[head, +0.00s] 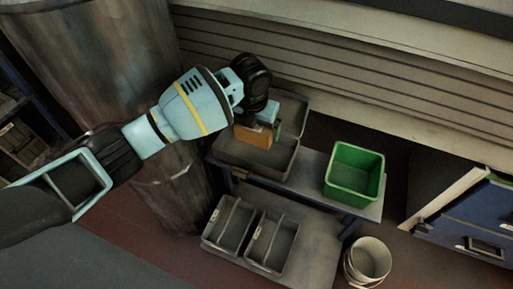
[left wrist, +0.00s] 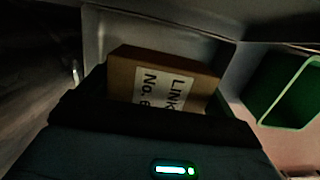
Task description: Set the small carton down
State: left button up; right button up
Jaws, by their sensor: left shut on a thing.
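A small brown carton (head: 254,135) is in my left gripper (head: 262,118), which is shut on it. In the head view the carton is within the outline of a grey tray (head: 260,166) on a bench; I cannot tell whether it touches the tray floor. In the left wrist view the carton (left wrist: 165,75) shows a white label with black print, partly hidden by the dark gripper body. The tray's pale wall (left wrist: 112,32) shows behind it. The fingertips are largely hidden. My right gripper is in neither view.
A green bin (head: 355,174) stands on the bench (head: 302,184) right of the tray. Two grey bins (head: 232,226) (head: 272,243) are on a lower shelf. A white bucket (head: 368,262) is on the floor. A large, worn column (head: 100,60) stands left; a slatted wall (head: 350,95) is behind.

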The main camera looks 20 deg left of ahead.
aim_at(257, 151)
pick_arm(q)
notch_tip(257, 151, down, 7)
jog(key=shift+f+b, duration=0.1)
jog(key=shift+b, duration=0.95)
jog(key=shift+s+f, duration=0.2)
jog(key=shift+f, duration=0.3)
jog(key=shift+w, duration=0.15)
jog(key=shift+c, duration=0.4)
jog(key=o, duration=0.9)
jog(key=shift+f, duration=0.1)
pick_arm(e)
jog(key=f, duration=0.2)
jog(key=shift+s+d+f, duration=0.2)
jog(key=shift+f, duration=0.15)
